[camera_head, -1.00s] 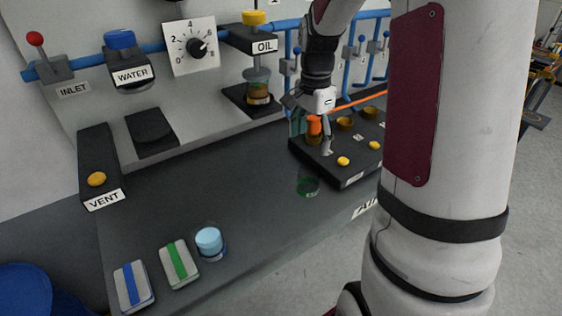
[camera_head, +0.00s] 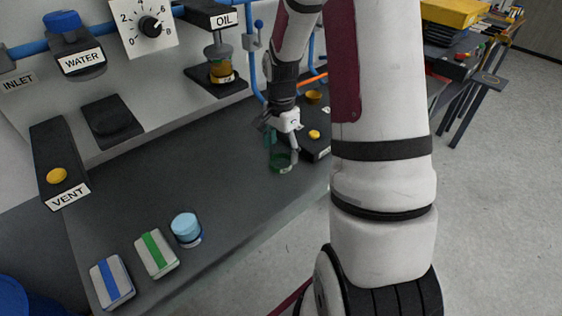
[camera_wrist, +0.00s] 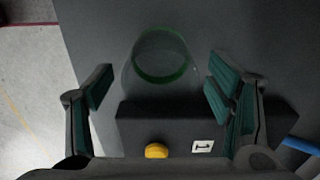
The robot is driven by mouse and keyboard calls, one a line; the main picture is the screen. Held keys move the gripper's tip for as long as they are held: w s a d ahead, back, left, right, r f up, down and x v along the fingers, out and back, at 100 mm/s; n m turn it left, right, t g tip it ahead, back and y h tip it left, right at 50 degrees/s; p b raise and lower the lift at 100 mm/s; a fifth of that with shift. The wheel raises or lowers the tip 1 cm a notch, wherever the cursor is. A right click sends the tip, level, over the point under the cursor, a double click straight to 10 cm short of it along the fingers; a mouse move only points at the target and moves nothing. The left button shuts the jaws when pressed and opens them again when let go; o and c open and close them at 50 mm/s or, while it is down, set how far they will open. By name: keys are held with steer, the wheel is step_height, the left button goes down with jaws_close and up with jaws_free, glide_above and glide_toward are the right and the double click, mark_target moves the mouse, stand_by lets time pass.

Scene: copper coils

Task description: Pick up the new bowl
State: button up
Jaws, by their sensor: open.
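A clear bowl with a green band (camera_head: 281,164) stands on the dark counter, near the front of the black block; I take it for the new bowl. It also shows in the wrist view (camera_wrist: 161,58), upper middle, upright and seemingly empty. My gripper (camera_head: 281,146) is above the bowl, its fingers pointing down. In the wrist view my gripper (camera_wrist: 160,82) is open and empty, with one teal-padded finger to each side of the bowl's line. The bowl lies beyond the fingertips there; I see no contact.
The counter's front edge is close by. The middle counter is clear.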

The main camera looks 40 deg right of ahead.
steer(key=shift+f, duration=0.8)
steer(key=shift+c, duration=0.6)
steer(key=c, duration=1.2)
steer(key=shift+r, duration=0.15)
